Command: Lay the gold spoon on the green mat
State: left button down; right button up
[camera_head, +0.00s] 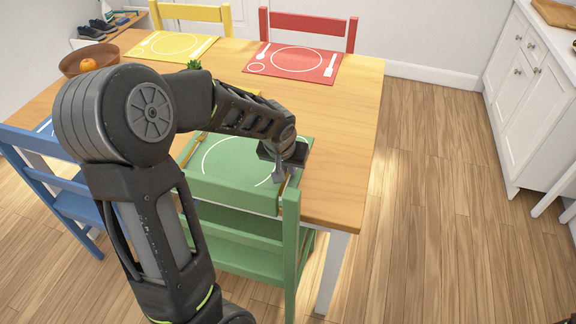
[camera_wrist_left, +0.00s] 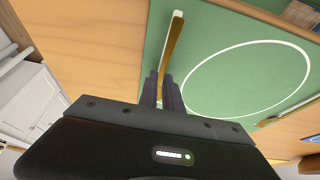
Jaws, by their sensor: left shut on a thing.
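The green mat (camera_head: 225,165) lies on the wooden table at its near edge, with a white circle printed on it. It also shows in the wrist view (camera_wrist_left: 215,45). My left gripper (camera_head: 281,174) is over the mat's right side, pointing down. In the wrist view its fingers (camera_wrist_left: 164,88) are shut on a slim gold piece, the gold spoon (camera_wrist_left: 173,42), which extends over the mat beside a white printed mark. The spoon's bowl cannot be made out. Whether the spoon touches the mat I cannot tell. My right gripper is not in view.
Another slim gold piece (camera_wrist_left: 268,122) lies at the mat's opposite side. A green chair (camera_head: 245,235) stands at the near edge, close below the gripper. A red mat (camera_head: 290,62), a yellow mat (camera_head: 173,46) and a wooden bowl (camera_head: 75,64) are farther back. The table right of the gripper is bare.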

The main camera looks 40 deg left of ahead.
pick_arm(q)
jog(key=c, duration=1.5)
grip_release()
jog(key=shift+o, duration=0.2)
jog(key=v, duration=0.8)
jog(key=shift+f, duration=0.1)
jog(key=shift+w, duration=0.1)
